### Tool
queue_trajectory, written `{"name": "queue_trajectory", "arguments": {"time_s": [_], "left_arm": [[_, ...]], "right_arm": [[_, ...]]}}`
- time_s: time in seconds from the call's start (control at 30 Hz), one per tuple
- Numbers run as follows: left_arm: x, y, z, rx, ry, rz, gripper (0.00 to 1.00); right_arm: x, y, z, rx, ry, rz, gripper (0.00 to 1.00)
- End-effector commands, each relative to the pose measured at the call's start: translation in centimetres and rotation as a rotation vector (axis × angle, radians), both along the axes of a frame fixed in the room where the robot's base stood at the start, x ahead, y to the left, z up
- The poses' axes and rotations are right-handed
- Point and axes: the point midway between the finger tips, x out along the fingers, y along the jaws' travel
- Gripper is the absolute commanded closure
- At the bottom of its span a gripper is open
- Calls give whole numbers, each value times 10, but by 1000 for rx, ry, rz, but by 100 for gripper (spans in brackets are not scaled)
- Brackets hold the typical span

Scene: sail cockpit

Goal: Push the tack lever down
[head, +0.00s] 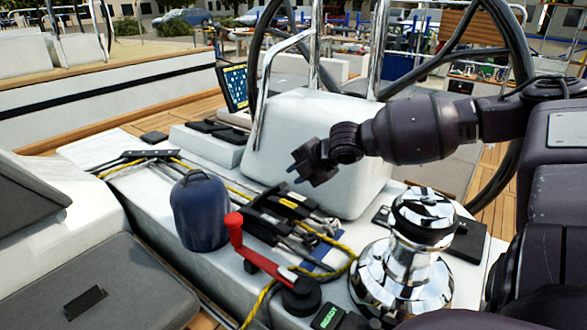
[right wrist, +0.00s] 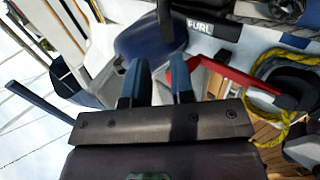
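A bank of black rope-clutch levers (head: 285,205) sits on the white console, with ropes running through it. I cannot read which one is the tack lever. In the right wrist view, one black lever labelled FURL (right wrist: 213,28) lies at the top, and a dark bar (right wrist: 165,20) stands beside it in front of the blue bag. My right gripper (head: 301,178) is above the clutch bank, apart from it. Its two blue-padded fingers (right wrist: 156,80) are spread with nothing between them. My left gripper is out of view.
A blue bag (head: 200,212) stands left of the clutches. A red winch handle (head: 236,235) and a chrome winch (head: 408,265) are in front. A yellow rope (head: 345,262) loops between them. A white pedestal (head: 305,135) and steering wheel (head: 520,60) stand behind.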

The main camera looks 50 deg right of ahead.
Motion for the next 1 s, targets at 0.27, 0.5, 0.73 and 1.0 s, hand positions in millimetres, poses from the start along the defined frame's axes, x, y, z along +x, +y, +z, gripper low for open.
{"name": "queue_trajectory", "arguments": {"time_s": [0.27, 0.5, 0.73, 1.0], "left_arm": [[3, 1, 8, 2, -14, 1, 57], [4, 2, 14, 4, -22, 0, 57], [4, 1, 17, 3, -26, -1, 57], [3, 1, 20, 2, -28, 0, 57]], "right_arm": [[46, 28, 78, 58, -187, 38, 100], [87, 37, 134, 142, -314, 17, 100], [123, 35, 167, 244, -319, -77, 100], [163, 38, 185, 416, -182, -270, 100]]}}
